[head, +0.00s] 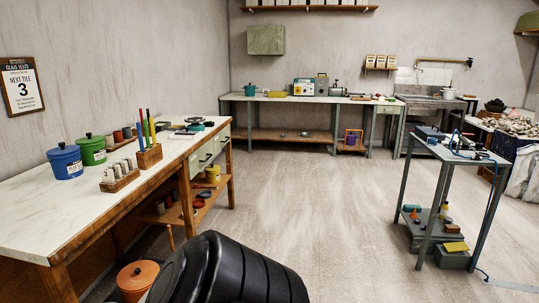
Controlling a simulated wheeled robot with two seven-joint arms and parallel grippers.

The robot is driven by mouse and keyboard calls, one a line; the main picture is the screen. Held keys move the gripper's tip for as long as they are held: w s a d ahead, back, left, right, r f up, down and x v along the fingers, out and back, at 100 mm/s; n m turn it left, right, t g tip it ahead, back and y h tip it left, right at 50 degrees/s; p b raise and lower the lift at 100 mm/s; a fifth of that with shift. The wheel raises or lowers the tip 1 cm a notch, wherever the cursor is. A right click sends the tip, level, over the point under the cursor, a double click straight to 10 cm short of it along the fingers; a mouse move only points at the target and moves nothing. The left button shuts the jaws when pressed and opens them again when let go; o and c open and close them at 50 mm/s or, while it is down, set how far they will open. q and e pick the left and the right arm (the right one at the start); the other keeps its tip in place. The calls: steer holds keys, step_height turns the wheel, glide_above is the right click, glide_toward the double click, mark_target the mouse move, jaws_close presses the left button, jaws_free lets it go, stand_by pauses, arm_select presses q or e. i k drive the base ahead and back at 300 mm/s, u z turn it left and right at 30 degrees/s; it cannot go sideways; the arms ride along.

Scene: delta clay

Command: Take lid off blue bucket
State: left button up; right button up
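The blue bucket (67,168) stands upright on the white-topped workbench (40,222) at the left, near the wall. Its blue lid (63,151) with a black knob is on it.
A wooden block with several white pieces (120,179) and a holder with coloured sticks (149,157) stand on the bench right of the buckets. An orange lidded pot (138,277) is low by the bench. A trolley (458,150) stands at right. The middle floor is open.

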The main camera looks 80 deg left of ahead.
mark_target(62, 149)
steer(key=u, duration=2.2)
steer(key=i, duration=0.7)
steer(key=u, duration=1.65)
